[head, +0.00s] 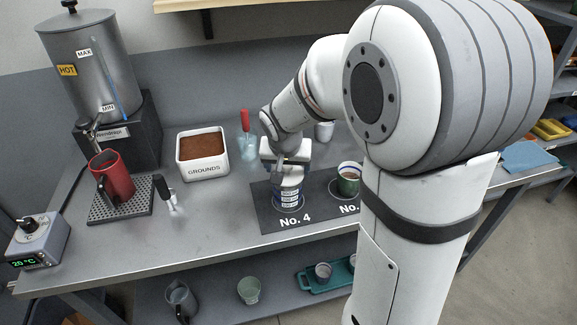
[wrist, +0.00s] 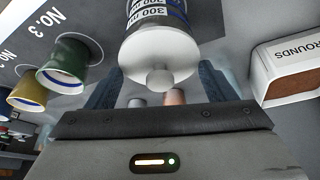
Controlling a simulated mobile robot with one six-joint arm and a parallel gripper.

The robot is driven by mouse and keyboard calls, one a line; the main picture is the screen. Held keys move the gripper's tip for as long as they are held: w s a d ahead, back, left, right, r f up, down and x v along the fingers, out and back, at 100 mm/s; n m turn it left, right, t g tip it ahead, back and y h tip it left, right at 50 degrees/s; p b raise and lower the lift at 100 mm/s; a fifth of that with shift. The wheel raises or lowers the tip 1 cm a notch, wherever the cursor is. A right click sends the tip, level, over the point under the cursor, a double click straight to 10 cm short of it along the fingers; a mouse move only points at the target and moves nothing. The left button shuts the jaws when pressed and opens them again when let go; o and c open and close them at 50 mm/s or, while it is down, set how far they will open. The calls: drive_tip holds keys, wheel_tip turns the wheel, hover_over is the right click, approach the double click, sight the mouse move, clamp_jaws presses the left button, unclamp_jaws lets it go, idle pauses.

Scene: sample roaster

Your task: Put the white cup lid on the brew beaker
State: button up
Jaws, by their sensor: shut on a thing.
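The brew beaker (head: 288,197), white with blue bands and printed marks, stands upright on the No. 4 spot of the dark mat (head: 262,212). It also shows in the wrist view (wrist: 155,14). The white cup lid (wrist: 158,52), round with a knob, is at the beaker's mouth, knob facing my wrist camera. My gripper (head: 287,165) is directly above the beaker, pointing down. In the wrist view its two fingers flank the lid and are shut on it. I cannot tell whether the lid's rim is fully seated.
A white grounds box (head: 203,168) is to the left. Further left are a red jug (head: 117,178) on a drip tray and a hot-water boiler (head: 92,70). Front-centre counter is clear.

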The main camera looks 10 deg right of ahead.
drive_tip(key=o, duration=1)
drive_tip(key=v, duration=0.8)
drive_tip(key=s+n+p, duration=0.1)
drive_tip(key=s, duration=0.5)
drive_tip(key=s+d+n+g+y+p, duration=0.1)
drive_tip(key=s, duration=0.5)
drive_tip(key=s+d+r+n+p, duration=0.1)
drive_tip(key=s, duration=0.5)
drive_tip(key=shift+r+n+g, duration=0.1)
drive_tip(key=shift+n+g, duration=0.3)
